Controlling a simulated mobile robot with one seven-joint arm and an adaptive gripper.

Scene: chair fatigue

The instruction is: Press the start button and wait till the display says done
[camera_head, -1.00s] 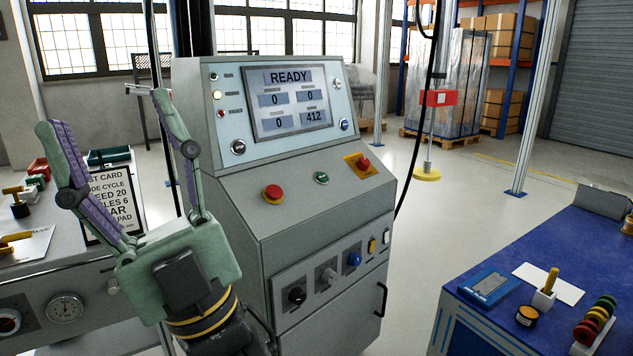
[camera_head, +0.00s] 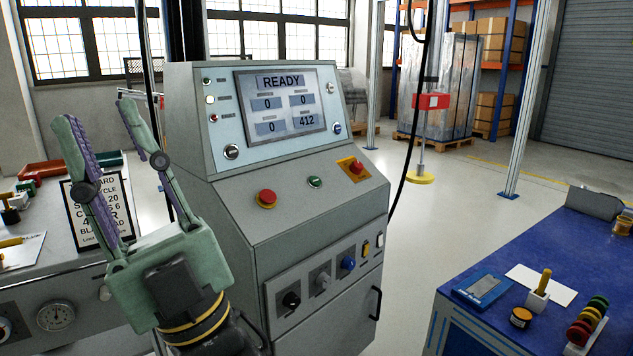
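The control console (camera_head: 220,215) stands in the middle. Its display (camera_head: 281,104) reads READY, with boxes showing 0, 0, 0 and 412. On the sloped panel are a red mushroom button (camera_head: 266,198) at the left, a small green button (camera_head: 315,182) in the middle, and a red knob on a yellow plate (camera_head: 354,168) at the right. The labels are too small to read. My gripper (camera_head: 98,130) is at the left, fingers pointing up, left of the console and apart from the buttons. Its two fingers are spread with nothing between them.
A test card (camera_head: 97,212) stands on the grey bench at the left, behind my gripper and partly hidden. A blue table (camera_head: 555,250) with small items is at the right. Black, grey and blue knobs (camera_head: 348,263) line the console's lower front. Floor between console and blue table is clear.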

